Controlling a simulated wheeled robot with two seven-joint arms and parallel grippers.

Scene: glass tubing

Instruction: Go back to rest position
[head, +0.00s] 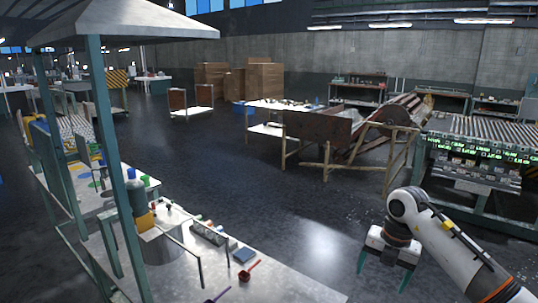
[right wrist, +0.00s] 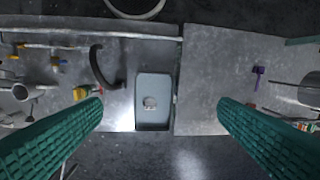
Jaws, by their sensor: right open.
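My right gripper (head: 384,276) is at the lower right of the head view, held out over the dark floor to the right of the workbench (head: 300,287). Its green fingers are spread wide with nothing between them. In the right wrist view the two fingers (right wrist: 160,101) come in from both lower sides, well apart. Between them, farther off, a grey-blue rectangular tray (right wrist: 154,118) with a small pale object in it shows on a grey surface. The fingers appear clear of it. My left gripper is in neither view.
The workbench carries a red ladle-like tool (head: 249,270), a blue block (head: 243,255) and a grey rack (head: 208,234). Teal posts (head: 134,225) hold a hood (head: 120,25) above it. A wooden frame (head: 330,165) and a roller conveyor (head: 485,130) stand behind. The middle floor is open.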

